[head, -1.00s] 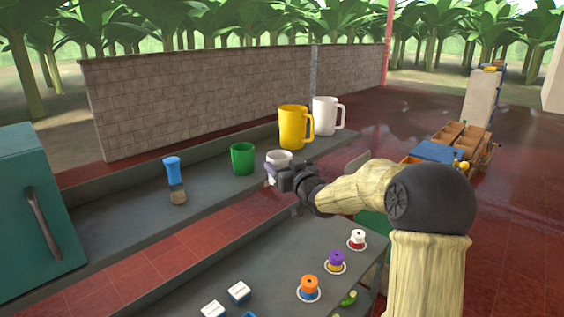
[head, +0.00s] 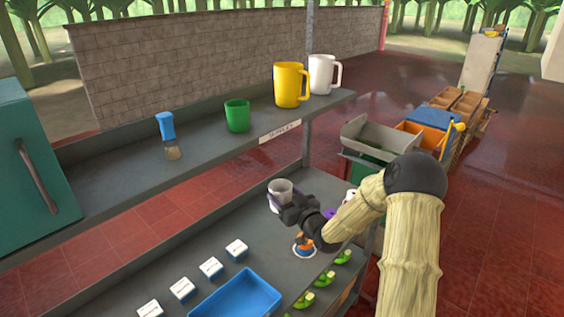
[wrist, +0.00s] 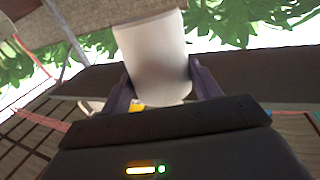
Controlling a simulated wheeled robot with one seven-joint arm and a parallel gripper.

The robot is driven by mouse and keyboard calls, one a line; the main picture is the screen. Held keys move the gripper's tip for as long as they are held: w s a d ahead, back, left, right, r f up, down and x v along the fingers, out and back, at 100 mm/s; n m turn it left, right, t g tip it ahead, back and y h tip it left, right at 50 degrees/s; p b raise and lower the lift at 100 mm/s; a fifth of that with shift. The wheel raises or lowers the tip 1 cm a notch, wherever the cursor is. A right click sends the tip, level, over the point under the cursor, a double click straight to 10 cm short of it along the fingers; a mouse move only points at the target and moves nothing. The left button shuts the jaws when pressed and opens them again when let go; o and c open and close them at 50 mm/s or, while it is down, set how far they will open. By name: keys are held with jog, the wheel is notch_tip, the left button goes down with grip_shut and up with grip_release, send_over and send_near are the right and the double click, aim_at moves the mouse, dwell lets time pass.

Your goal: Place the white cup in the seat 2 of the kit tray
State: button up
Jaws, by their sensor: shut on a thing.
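The white cup (head: 279,187) is held upright by my gripper (head: 281,199) above the lower grey table. In the wrist view, the white cup (wrist: 153,58) fills the space between the two purple fingers of my gripper (wrist: 163,88), which are shut on it. A blue tray (head: 270,294) lies on the table in front, below and left of the gripper; I cannot tell if it is the kit tray. No seat number is readable. My gripper and arm hide part of the table behind them.
The upper shelf holds a green cup (head: 237,116), yellow mug (head: 290,85), white mug (head: 322,74) and brush (head: 167,133).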

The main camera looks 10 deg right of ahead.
jog(key=s+a+f+h+b, duration=0.1)
jog(key=s+f+b, duration=0.1)
jog(key=s+f, duration=1)
notch_tip(320, 180, down, 4)
jog(key=shift+s+a+f+m, duration=0.1)
jog(key=shift+s+a+m, duration=0.05)
jog(key=shift+m, duration=0.15)
